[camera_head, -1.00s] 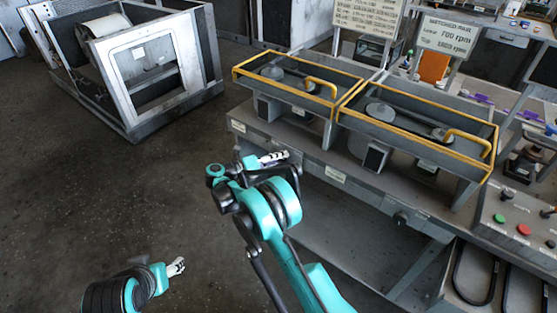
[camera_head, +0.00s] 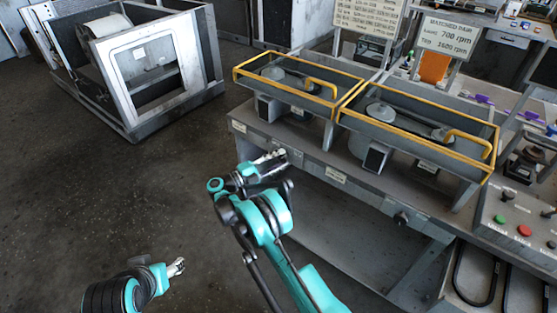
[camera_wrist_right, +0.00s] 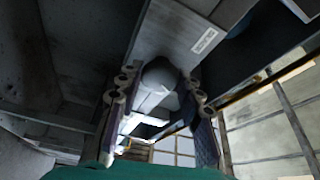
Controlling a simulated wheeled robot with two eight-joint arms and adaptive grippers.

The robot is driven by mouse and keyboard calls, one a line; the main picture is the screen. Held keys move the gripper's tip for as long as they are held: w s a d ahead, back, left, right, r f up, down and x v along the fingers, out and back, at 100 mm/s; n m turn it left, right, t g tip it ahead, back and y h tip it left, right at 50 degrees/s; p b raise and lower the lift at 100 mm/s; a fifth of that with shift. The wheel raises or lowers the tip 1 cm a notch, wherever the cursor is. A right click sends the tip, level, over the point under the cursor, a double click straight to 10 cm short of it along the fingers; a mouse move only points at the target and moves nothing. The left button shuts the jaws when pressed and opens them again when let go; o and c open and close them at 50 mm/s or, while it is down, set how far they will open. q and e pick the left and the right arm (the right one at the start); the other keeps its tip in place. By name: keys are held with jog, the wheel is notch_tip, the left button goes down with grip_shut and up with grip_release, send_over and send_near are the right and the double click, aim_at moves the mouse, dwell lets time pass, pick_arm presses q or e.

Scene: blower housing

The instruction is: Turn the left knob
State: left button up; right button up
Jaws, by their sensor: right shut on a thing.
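The left knob (camera_wrist_right: 160,82) shows in the right wrist view as a rounded grey knob with a pale grip, between the two fingers. My right gripper (camera_wrist_right: 153,108) is shut on it. In the head view my right gripper (camera_head: 278,158) is at the left part of the bench front and hides the left knob. The right knob (camera_head: 401,218) is dark and sits on the bench front further right. My left gripper (camera_head: 178,267) is low at the left over the floor, away from the bench; its jaws are too small to judge.
The bench (camera_head: 335,176) carries two yellow-railed belt units (camera_head: 300,82) (camera_head: 420,122). A control box (camera_head: 520,225) with green and red buttons stands at the right. A metal blower housing (camera_head: 150,75) stands on the floor at the back left. The floor between is clear.

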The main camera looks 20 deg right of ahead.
jog(key=shift+w+n, duration=0.1)
jog(key=shift+n, duration=0.2)
jog(key=o, duration=1.2)
jog(key=shift+c, duration=0.2)
jog(key=v, duration=1.2)
jog(key=shift+f, duration=0.15)
